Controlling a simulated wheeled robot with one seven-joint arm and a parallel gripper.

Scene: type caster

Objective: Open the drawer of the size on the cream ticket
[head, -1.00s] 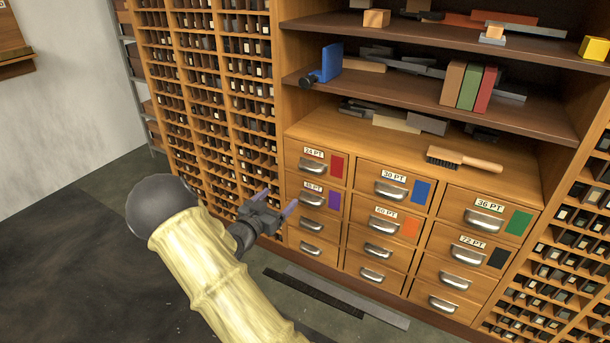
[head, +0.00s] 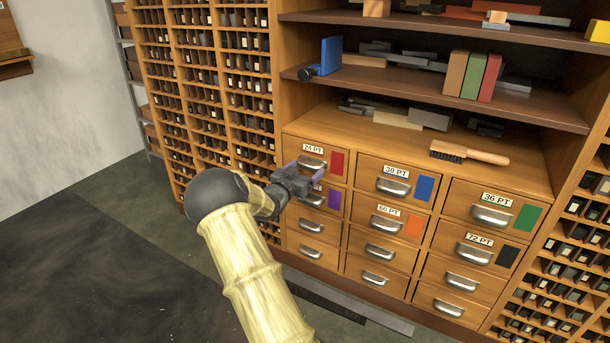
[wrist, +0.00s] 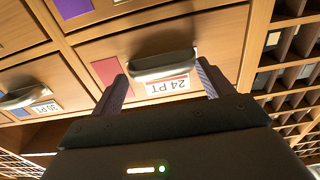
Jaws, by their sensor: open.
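A bank of wooden drawers with metal cup handles fills the lower cabinet. The 24 PT drawer (head: 337,164), with a red patch, is at the top left and shut. My gripper (head: 308,170) is open in front of it. In the wrist view, which shows it upside down, the 24 PT drawer's handle (wrist: 163,66) lies between the spread fingers; I cannot tell whether they touch it. Below is the purple-patched drawer (head: 334,201), its label hidden by my gripper. The 30 PT (head: 397,187), 60 PT (head: 389,211), 36 PT (head: 496,198) and 72 PT (head: 479,240) drawers are shut. I see no cream ticket.
A brush (head: 470,153) lies on the ledge above the drawers. Shelves above hold books (head: 473,76) and metal blocks. Type racks (head: 208,90) stand to the left. Long flat strips (head: 345,310) lie on the floor before the cabinet. The floor at left is clear.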

